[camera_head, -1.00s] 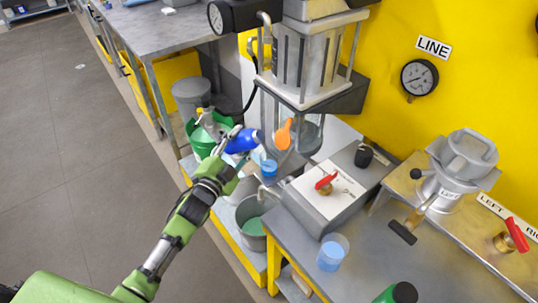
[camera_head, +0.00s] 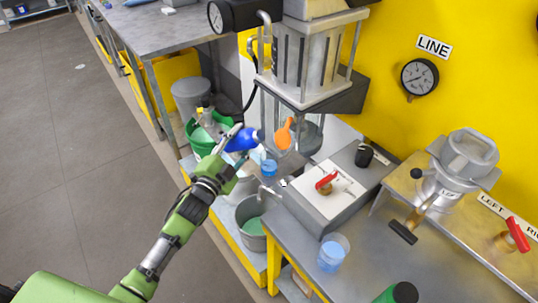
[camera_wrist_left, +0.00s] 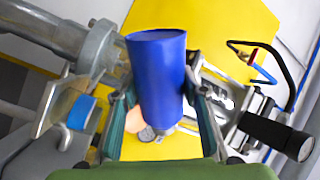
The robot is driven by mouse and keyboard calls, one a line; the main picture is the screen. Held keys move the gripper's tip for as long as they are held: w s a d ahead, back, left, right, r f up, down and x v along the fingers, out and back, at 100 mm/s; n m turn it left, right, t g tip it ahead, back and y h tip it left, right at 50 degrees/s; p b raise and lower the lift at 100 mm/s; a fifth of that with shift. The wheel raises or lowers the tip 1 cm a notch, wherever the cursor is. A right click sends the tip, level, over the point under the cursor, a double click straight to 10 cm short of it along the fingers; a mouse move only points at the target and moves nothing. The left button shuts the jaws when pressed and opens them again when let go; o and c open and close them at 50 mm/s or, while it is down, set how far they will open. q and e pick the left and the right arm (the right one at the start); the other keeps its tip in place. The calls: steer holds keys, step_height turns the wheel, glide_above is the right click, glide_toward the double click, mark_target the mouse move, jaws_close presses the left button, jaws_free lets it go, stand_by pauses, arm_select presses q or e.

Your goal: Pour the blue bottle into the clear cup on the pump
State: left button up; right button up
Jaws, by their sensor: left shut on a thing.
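A clear cup (camera_head: 268,167) with blue contents sits below and right of the bottle, beside the pump. What looks like the same cup (camera_wrist_left: 80,112) shows at the left in the wrist view. I cannot make out a stream from the bottle. My right gripper is not in view.
An orange piece (camera_head: 284,133) hangs close right of the bottle, under the grey pump housing (camera_head: 305,60). A second clear cup (camera_head: 334,252) with blue contents stands on the bench. A metal bucket (camera_head: 253,222) and green bucket (camera_head: 203,138) are nearby. A red-handled valve box (camera_head: 330,192) is right.

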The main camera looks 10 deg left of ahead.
arm_select(q)
steer(key=shift+a+f+m+b, duration=0.1)
steer(key=shift+a+m+b, duration=0.05)
steer(key=shift+m+b, duration=0.55)
stand_by(1.3)
steer(key=shift+a+r+m, duration=0.1)
steer(key=shift+r+m, duration=0.5)
steer(key=shift+m, duration=0.4)
stand_by(1.5)
steer(key=shift+d+r+m+p, duration=0.25)
steer(key=shift+r+m+p, duration=0.2)
steer(key=shift+m, duration=0.15)
stand_by(1.9)
